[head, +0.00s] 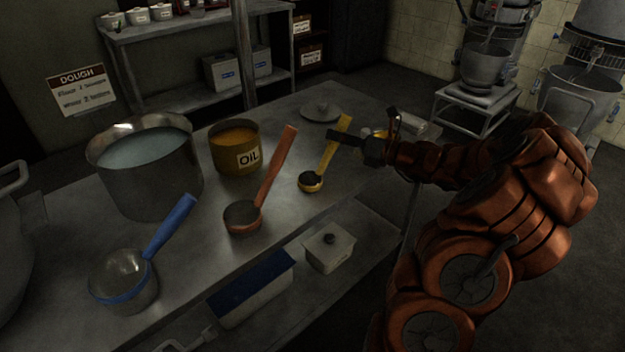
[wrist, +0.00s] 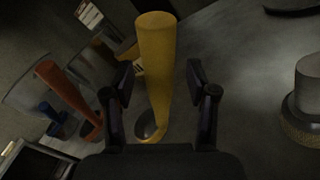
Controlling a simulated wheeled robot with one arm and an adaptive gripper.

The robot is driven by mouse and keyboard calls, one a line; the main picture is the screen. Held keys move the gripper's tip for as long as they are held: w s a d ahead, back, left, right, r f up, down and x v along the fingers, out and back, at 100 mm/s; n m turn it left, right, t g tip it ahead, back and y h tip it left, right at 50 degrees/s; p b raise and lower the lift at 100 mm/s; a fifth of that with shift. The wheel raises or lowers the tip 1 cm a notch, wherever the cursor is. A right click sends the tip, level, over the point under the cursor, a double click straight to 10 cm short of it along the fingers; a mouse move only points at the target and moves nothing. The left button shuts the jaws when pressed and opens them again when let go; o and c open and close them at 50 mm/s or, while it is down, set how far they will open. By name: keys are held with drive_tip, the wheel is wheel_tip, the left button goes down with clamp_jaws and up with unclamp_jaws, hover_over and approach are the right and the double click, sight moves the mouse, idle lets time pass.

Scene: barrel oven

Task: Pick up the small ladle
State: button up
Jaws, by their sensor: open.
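The small ladle, with a yellow handle (head: 333,142) and a small dark bowl (head: 311,182), stands on the metal table with its handle tilted up to the right. In the wrist view its yellow handle (wrist: 158,65) rises between my open fingers, and part of its bowl shows below. My gripper (head: 352,142) is beside the upper handle in the head view; in the wrist view its two fingers (wrist: 160,95) are apart, one on each side of the handle. I cannot tell whether either finger touches it.
An orange ladle (head: 275,170) and a larger blue ladle (head: 168,228) stand to the left on the table (head: 205,235). The oil pot (head: 235,160) and a big steel pot (head: 150,185) are behind them. A round lid (head: 321,112) lies at the back.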

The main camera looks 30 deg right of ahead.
drive_tip(key=shift+w+a, duration=0.2)
drive_tip(key=shift+w, duration=0.15)
clamp_jaws()
idle(0.3)
